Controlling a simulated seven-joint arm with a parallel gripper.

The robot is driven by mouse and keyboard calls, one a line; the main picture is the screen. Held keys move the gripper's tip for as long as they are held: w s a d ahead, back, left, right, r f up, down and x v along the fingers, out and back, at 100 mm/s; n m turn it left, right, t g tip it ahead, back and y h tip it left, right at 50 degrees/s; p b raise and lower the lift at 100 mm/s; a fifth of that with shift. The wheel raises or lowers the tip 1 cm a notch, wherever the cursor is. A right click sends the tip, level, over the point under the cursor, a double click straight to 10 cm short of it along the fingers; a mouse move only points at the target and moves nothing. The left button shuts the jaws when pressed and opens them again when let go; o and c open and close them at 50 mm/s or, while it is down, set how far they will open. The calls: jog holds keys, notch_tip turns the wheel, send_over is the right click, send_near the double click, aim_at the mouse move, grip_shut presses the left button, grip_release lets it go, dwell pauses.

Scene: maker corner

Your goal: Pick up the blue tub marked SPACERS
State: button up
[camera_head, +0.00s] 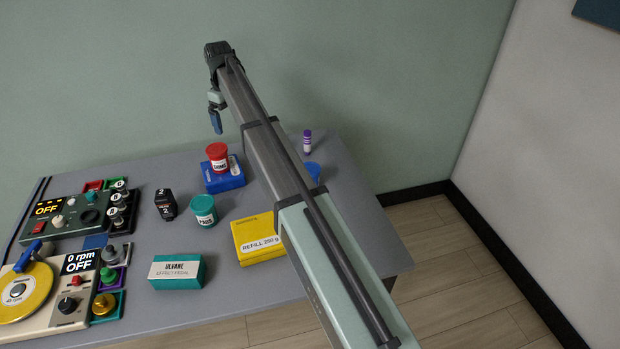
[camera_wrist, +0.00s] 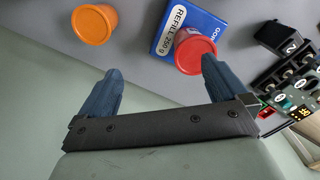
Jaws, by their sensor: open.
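A blue tub (camera_head: 313,170) stands on the grey table in the head view, right of my arm, which partly hides it. Its label does not show. It does not appear in the wrist view. My gripper (camera_head: 216,122) is raised over the far side of the table, left of the blue tub and well apart from it. In the wrist view my gripper (camera_wrist: 160,68) has its two fingers wide apart with nothing between them.
A red tub (camera_head: 218,154) appears on a blue refill box (camera_head: 225,181). A teal tub (camera_head: 203,210), yellow refill box (camera_head: 256,239), purple-capped stick (camera_head: 307,143) and black block (camera_head: 166,204) stand around. An orange tub (camera_wrist: 93,25) shows in the wrist view. Devices fill the left side.

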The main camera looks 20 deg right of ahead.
jog(key=d+m, duration=0.1)
jog(key=d, duration=0.8)
jog(key=n, duration=0.6)
send_over(310, 168)
notch_tip(310, 168, down, 4)
jog(key=f, duration=0.8)
jog(key=shift+w+a, duration=0.15)
jog(key=shift+a, duration=0.05)
jog(key=shift+s+d+f, duration=0.1)
jog(key=shift+f, duration=1.25)
jog(key=shift+s+d+f, duration=0.1)
jog(key=shift+f, duration=1.2)
jog(key=shift+c, duration=0.4)
jog(key=c, duration=0.9)
